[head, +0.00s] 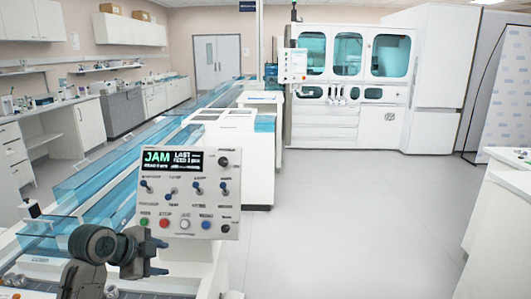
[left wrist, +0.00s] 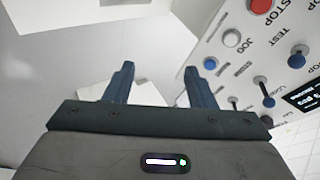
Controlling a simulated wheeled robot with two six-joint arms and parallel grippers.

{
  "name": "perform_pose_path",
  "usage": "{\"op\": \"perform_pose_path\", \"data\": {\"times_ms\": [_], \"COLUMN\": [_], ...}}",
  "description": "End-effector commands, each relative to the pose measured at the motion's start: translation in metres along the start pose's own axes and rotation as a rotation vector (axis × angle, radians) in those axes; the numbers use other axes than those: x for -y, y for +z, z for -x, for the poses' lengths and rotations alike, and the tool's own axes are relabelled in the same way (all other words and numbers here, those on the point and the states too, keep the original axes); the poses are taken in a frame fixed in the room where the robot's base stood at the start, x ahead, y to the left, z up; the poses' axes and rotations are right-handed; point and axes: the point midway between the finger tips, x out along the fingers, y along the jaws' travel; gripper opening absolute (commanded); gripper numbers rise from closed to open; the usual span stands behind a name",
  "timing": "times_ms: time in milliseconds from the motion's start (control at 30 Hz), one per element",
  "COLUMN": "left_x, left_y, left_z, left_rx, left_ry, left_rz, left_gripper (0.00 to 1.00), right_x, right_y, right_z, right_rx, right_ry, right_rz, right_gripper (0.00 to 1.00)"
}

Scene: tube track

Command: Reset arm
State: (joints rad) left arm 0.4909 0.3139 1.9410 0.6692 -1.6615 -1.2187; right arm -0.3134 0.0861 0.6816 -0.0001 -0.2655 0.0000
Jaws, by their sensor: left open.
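My left gripper (head: 159,258) is in the lower left of the head view, just left of and below the control panel (head: 226,160). In the left wrist view its two blue fingers (left wrist: 157,85) stand apart with nothing between them. The panel is white with toggle switches, coloured buttons and a dark display (head: 174,161) reading JAM. In the left wrist view the panel (left wrist: 245,60) shows tilted at the right, with a red button (left wrist: 260,6) and a white JOG button (left wrist: 231,38). The fingers appear apart from the panel. My right gripper is not in view.
A long track with blue clear covers (head: 120,180) runs from the lower left towards the back. A large white machine (head: 350,90) stands at the back. Counters (head: 60,120) line the left wall, and a white counter (head: 505,200) is at the right. The floor (head: 345,220) between is clear.

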Motion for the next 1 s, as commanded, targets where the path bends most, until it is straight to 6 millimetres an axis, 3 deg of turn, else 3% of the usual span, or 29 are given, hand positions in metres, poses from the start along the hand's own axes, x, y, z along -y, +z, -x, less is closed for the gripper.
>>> {"op": "perform_pose_path", "data": {"times_ms": [33,267,433,600,800,1000], "left_x": [-0.033,-0.154,-0.240,-0.315,-0.366,-0.400], "left_y": [0.007,0.032,0.046,0.055,0.060,0.062], "left_z": [-0.012,-0.030,-0.022,0.001,0.028,0.051], "left_rx": [0.026,0.168,0.283,0.401,0.496,0.566], "left_ry": [0.025,0.067,0.068,0.044,0.003,-0.036], "left_rz": [0.074,0.423,0.676,0.912,1.092,1.215], "left_gripper": [0.50,0.50,0.50,0.50,0.50,0.50], "right_x": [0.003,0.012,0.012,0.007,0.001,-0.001], "right_y": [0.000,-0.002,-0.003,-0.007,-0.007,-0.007], "right_z": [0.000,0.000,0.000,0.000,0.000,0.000], "right_rx": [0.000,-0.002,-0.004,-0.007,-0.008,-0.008], "right_ry": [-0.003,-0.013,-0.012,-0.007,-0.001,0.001], "right_rz": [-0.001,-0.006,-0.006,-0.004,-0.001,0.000], "right_gripper": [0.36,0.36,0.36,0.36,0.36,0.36]}}
